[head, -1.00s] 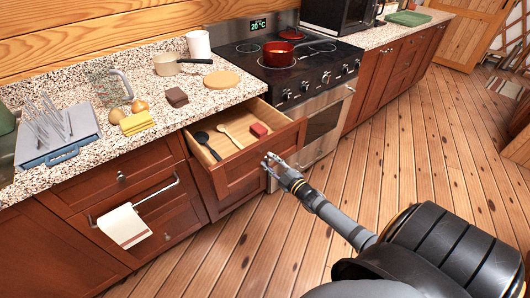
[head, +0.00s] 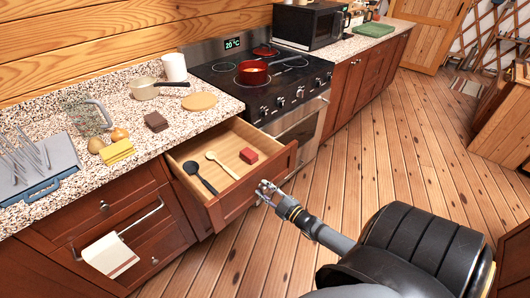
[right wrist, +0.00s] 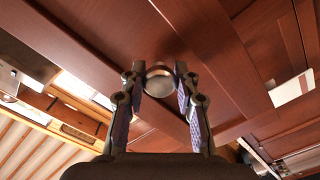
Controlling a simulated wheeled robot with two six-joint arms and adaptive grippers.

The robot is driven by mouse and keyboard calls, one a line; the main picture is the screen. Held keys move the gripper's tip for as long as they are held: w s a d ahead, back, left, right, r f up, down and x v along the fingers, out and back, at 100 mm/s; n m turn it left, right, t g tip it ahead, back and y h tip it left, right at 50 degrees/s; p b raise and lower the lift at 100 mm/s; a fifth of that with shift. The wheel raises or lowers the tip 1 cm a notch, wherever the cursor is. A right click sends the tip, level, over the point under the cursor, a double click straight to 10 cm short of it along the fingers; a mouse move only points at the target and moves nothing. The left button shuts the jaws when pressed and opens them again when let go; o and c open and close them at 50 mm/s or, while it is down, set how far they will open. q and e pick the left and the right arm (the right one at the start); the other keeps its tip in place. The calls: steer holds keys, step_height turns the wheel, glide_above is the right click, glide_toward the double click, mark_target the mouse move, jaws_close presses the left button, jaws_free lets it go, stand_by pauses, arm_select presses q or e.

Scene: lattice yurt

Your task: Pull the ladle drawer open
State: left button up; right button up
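The ladle drawer (head: 243,199) stands well out from the cabinet beneath the counter. My right gripper (head: 266,192) is at the outer face of the drawer front. In the right wrist view a round metal knob (right wrist: 158,80) sits between the two fingertips of the right gripper (right wrist: 159,72). The fingers are closed in on its sides. My left gripper is not in view.
The stove (head: 284,100) with a red pot (head: 253,73) stands right of the drawer. A towel (head: 110,255) hangs on a rail to the left. The granite counter (head: 188,122) overhangs behind the drawer. The wooden floor (head: 380,150) is clear to the right.

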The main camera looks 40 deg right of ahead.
steer(key=o, duration=0.4)
steer(key=s, duration=0.8)
steer(key=s+d, duration=0.1)
steer(key=s, duration=0.3)
steer(key=s+f+m+g+h, duration=0.25)
steer(key=s+f+g, duration=0.3)
steer(key=f, duration=0.75)
steer(key=s+f+m+g+h, duration=0.1)
steer(key=s+f+m+g, duration=0.4)
steer(key=f, duration=0.9)
steer(key=s+a+f+g, duration=0.2)
steer(key=s+a+f, duration=0.1)
steer(key=s, duration=0.2)
steer(key=s+a+f+m+g+y, duration=0.1)
steer(key=s+a+f+g, duration=0.1)
steer(key=s+a+f, duration=0.2)
steer(key=s+a+f+m+g, duration=0.1)
steer(key=s+a+f+g, duration=0.1)
steer(key=s, duration=0.4)
steer(key=shift+s+a+f+y, duration=0.15)
steer(key=shift+s+a+f, duration=0.05)
steer(key=shift+a+f, duration=0.3)
steer(key=shift+s+a+f+y, duration=0.1)
steer(key=shift+s+a+f, duration=0.1)
steer(key=shift+a+f, duration=0.25)
